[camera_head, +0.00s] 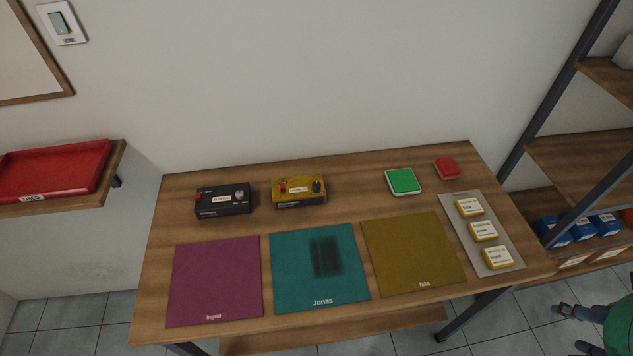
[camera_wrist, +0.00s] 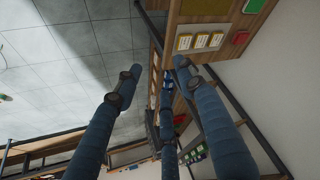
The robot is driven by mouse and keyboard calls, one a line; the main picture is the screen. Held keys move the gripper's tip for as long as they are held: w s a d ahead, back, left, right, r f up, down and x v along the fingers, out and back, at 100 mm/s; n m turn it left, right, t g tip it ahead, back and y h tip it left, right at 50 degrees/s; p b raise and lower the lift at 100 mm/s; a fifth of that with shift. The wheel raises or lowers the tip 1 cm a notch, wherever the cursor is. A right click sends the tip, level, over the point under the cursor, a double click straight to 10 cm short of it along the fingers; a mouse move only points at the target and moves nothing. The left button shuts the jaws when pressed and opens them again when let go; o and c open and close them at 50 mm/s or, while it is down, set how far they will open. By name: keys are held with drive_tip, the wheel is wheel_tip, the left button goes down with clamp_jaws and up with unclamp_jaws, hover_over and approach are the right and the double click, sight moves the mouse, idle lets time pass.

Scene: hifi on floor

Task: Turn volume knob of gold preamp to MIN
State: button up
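The gold preamp (camera_head: 299,199) stands on the wooden table near its back edge, left of centre, in the head view. Its top has a small red control (camera_head: 283,187) at the left, a pale label in the middle and a dark knob (camera_head: 317,186) at the right. The markings are too small to read, so the knob's setting cannot be told. My gripper (camera_wrist: 158,82) is open and empty, its blue-grey fingers spread apart in the wrist view. In the head view it shows at the lower right, beyond the table's right end and far from the preamp, which the wrist view does not show.
A black preamp (camera_head: 223,202) stands just left of the gold one. A green pad (camera_head: 404,181), a red block (camera_head: 447,168) and a grey tray (camera_head: 492,265) with yellow-edged boxes are farther right. Flat coloured mats cover the front. A metal-framed shelf (camera_head: 580,155) stands right of the table.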

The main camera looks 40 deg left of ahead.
drive_tip(key=w+a+r+m+g+y+p, duration=0.15)
drive_tip(key=w+a+p, duration=0.25)
drive_tip(key=w+a, duration=0.8)
drive_tip(key=w+a+r+m+g+p, duration=0.15)
drive_tip(key=w+a+p, duration=0.25)
drive_tip(key=w+a, duration=0.8)
drive_tip(key=m+g+h+p, duration=0.1)
drive_tip(key=g+h+p, duration=0.15)
drive_tip(key=p, duration=0.35)
hover_over(317, 184)
wheel_tip(317, 184, down, 18)
drive_tip(key=y, duration=0.1)
drive_tip(key=shift+f, duration=0.15)
wheel_tip(317, 184, down, 14)
drive_tip(key=shift+r+p, duration=0.2)
drive_tip(key=shift+p, duration=0.45)
